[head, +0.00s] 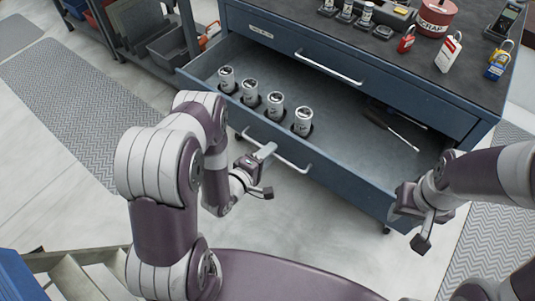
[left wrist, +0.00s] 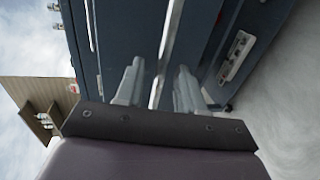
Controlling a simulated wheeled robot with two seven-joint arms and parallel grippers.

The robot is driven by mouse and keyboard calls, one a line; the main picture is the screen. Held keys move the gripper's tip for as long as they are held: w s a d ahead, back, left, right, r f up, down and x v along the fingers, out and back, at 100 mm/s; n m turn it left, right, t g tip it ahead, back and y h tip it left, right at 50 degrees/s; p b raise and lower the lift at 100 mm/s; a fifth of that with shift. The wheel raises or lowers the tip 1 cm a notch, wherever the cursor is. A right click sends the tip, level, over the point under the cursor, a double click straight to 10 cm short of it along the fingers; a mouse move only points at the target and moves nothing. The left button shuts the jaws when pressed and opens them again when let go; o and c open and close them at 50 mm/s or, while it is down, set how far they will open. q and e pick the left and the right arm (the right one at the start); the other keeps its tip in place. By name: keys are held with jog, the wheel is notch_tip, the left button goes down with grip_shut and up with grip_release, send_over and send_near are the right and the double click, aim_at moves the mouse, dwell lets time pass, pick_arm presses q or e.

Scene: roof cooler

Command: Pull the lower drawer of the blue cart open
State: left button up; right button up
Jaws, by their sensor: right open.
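The blue cart (head: 402,85) has its lower drawer (head: 350,178) pulled out, with the inside showing. Its bar handle (head: 277,152) runs along the drawer front. In the left wrist view, the bar handle (left wrist: 168,45) runs between the two fingers of my left gripper (left wrist: 157,88), which stand apart with a visible gap on the right side of the bar. My right gripper (head: 416,222) is open and empty by the right front corner of the drawer.
Several grey canisters (head: 303,121) stand in the open drawer, and a screwdriver (head: 392,129) lies there. The upper drawer with its handle (head: 328,69) is shut. Padlocks and a red scrap tin (head: 436,18) are on top. A shelf (head: 128,25) stands behind at left.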

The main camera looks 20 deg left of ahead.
pick_arm(q)
jog(key=p+v, duration=0.1)
jog(key=v, duration=1.1)
jog(key=shift+s+p, duration=0.35)
jog(key=shift+p, duration=0.05)
jog(key=shift+a, duration=0.1)
